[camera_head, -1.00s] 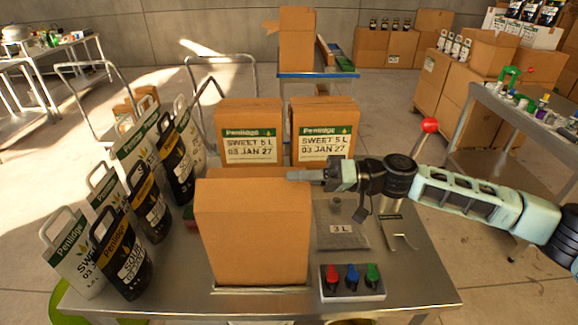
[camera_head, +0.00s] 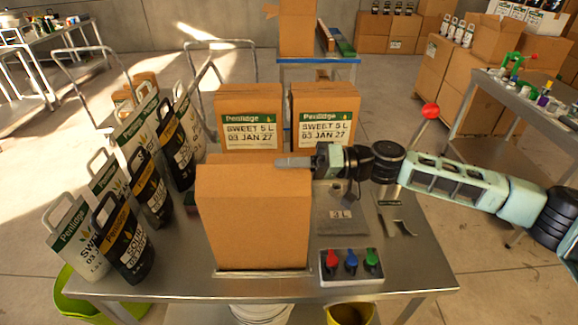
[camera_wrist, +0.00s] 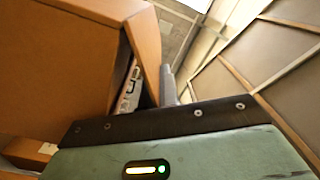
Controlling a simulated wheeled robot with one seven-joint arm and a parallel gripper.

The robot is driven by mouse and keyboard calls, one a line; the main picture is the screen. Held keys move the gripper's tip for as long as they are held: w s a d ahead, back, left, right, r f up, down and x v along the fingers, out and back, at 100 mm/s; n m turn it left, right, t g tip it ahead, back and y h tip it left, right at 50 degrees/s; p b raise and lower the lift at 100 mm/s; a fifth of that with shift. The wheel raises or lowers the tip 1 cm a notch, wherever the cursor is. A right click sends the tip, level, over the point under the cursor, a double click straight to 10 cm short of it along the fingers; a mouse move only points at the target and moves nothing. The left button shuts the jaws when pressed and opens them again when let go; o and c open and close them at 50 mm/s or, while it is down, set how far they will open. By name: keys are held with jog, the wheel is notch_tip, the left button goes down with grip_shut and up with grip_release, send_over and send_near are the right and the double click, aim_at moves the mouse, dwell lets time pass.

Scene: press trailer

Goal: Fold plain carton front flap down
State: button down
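The plain carton (camera_head: 255,225) stands upright near the front edge of the steel table. Its broad brown front has no label. A panel rises along the top of the front, and the carton's top opening is mostly hidden behind it in the head view. My gripper (camera_head: 284,162) is at the carton's top right edge, its slim grey fingertips pointing left across the top; contact cannot be told. In the wrist view the carton (camera_wrist: 50,60) fills the left side, with a flap (camera_wrist: 143,45) angled away from it. The grey fingers (camera_wrist: 168,80) are together beside that flap, with nothing seen between them.
Two labelled cartons (camera_head: 250,132) (camera_head: 325,130) stand behind. Several bags (camera_head: 150,190) stand at the left. A switch box (camera_head: 350,265) with red, blue and green knobs and a grey 3 L plate (camera_head: 340,225) lie to the right. A red-ball lever (camera_head: 430,111) rises behind my arm.

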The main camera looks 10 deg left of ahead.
jog(key=shift+w+f+m+b, duration=0.25)
jog(key=shift+f+m+b, duration=0.45)
jog(key=shift+b, duration=0.3)
jog(key=shift+w+m+b, duration=0.1)
jog(key=shift+m+b, duration=0.25)
jog(key=shift+m, duration=0.15)
jog(key=c, duration=1.6)
grip_release()
jog(key=shift+c, duration=0.2)
jog(key=shift+r, duration=0.1)
